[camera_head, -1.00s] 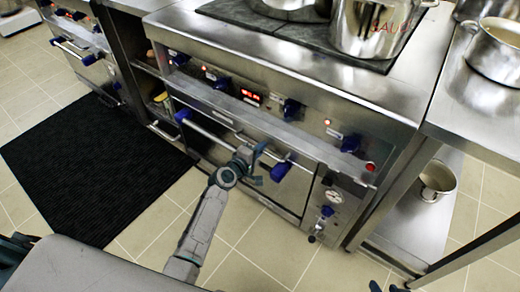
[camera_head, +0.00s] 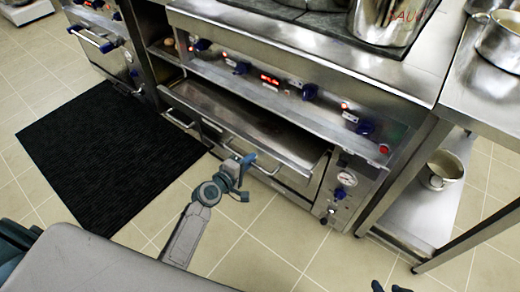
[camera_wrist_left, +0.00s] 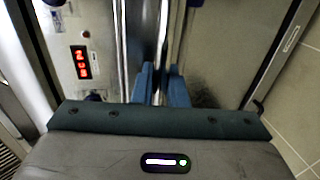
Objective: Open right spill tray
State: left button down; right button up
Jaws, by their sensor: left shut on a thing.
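The right spill tray (camera_head: 255,122) is a wide, shallow steel tray under the range's control panel. It stands pulled out, its upper surface showing. Its front carries two bar handles, one at the left (camera_head: 212,125) and one at the right. My left gripper (camera_head: 243,168) is at the right-hand handle and shut on it. In the left wrist view the blue fingers (camera_wrist_left: 161,88) close around a shiny metal bar (camera_wrist_left: 160,45). My right gripper (camera_head: 388,288) shows only as two dark, separated fingertips at the bottom edge, away from the tray.
The control panel (camera_head: 280,85) with blue knobs lies above the tray. Pots, including a tall one (camera_head: 388,20), stand on the range top. A steel side table (camera_head: 490,105) stands at the right. A black mat (camera_head: 105,155) lies on the floor at left. Tiled floor in front is clear.

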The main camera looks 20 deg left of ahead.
pick_arm(q)
jog(key=f+v, duration=0.1)
jog(key=v, duration=0.7)
jog(key=shift+s+f+b, duration=0.2)
jog(key=shift+f+b, duration=0.15)
jog(key=shift+f, duration=0.05)
pick_arm(e)
jog(key=shift+w+a+f+t, duration=0.1)
jog(key=shift+w+f+t, duration=0.2)
jog(key=shift+w+t, duration=0.1)
pick_arm(q)
jog(key=c, duration=1.5)
grip_release()
jog(key=shift+a, duration=0.1)
jog(key=shift+c, duration=0.2)
pick_arm(e)
jog(key=shift+r, duration=0.15)
pick_arm(q)
jog(key=b+v, duration=0.1)
jog(key=v, duration=0.9)
jog(key=shift+s, duration=0.35)
pick_arm(e)
jog(key=shift+w+a+f+m+t+y, duration=0.2)
jog(key=shift+a+f+m+t+y, duration=0.1)
jog(key=shift+t, duration=0.3)
pick_arm(q)
jog(key=shift+a, duration=0.1)
pick_arm(e)
jog(key=shift+r, duration=0.1)
